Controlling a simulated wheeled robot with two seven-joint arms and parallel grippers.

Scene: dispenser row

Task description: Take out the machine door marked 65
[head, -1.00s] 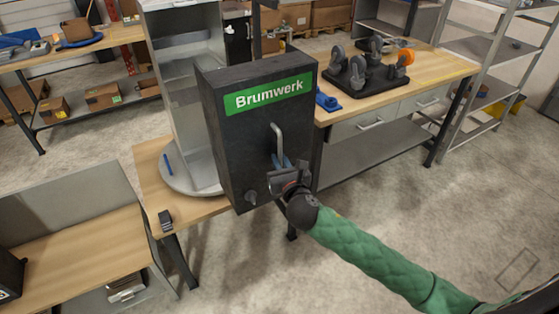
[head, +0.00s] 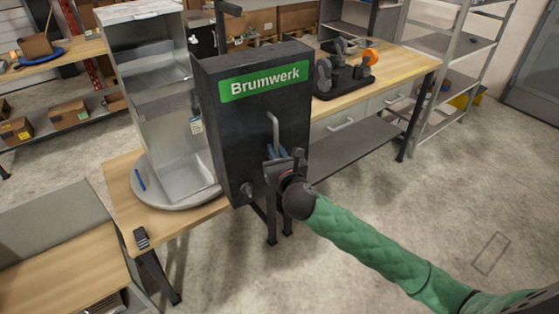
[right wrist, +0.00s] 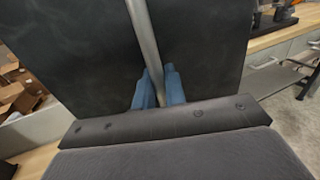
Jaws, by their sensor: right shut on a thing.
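The black machine door (head: 250,130) has a green "Brumwerk" label, a vertical metal handle and a dark knob low down. I cannot make out a 65 on it. My right gripper (head: 278,158) is shut on the door's handle (head: 275,130). In the right wrist view its blue fingers (right wrist: 158,88) sit on both sides of the handle bar (right wrist: 144,40). The door is upright, to the right of the open grey machine housing (head: 143,112) and partly in front of it. The housing stands on a round turntable (head: 160,198). My left gripper is not in view.
The turntable sits on a wooden table (head: 118,185) with a small dark device (head: 141,238) at its front. A workbench (head: 405,62) with a black rack stands behind the door on the right. Metal shelves (head: 455,80) stand farther right. The floor at right is open.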

